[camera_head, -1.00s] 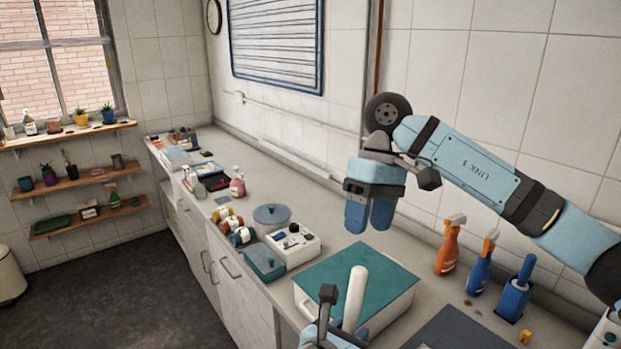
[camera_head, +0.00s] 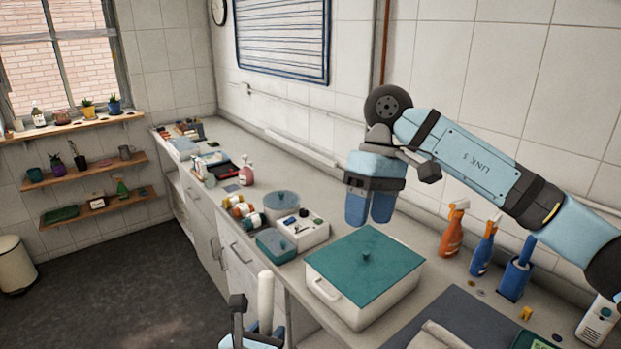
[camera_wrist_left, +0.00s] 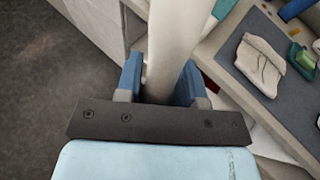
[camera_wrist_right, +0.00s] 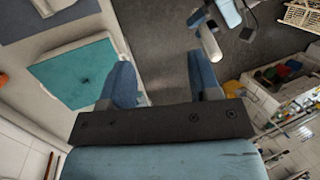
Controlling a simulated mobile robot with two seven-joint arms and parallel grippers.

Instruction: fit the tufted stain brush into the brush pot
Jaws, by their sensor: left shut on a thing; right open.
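My left gripper (camera_head: 259,331) is shut on a pale, thick, rod-shaped thing (camera_head: 265,294), likely the brush's handle, which stands roughly upright beside the counter's front edge. The left wrist view shows the pale shaft (camera_wrist_left: 172,40) between the blue fingers; I cannot see any tufts. My right gripper (camera_head: 369,210) is open and empty, fingers down, above the counter behind the white box. A blue holder (camera_head: 513,279) with a blue-handled thing upright in it stands at the right; I cannot tell if it is the brush pot.
A white box with a teal lid (camera_head: 365,262) stands mid-counter. An orange spray bottle (camera_head: 453,229) and a blue one (camera_head: 484,249) stand near the wall. A folded cloth (camera_wrist_left: 260,63) lies on a dark mat (camera_head: 466,318). Open floor (camera_head: 130,275) lies left of the counter.

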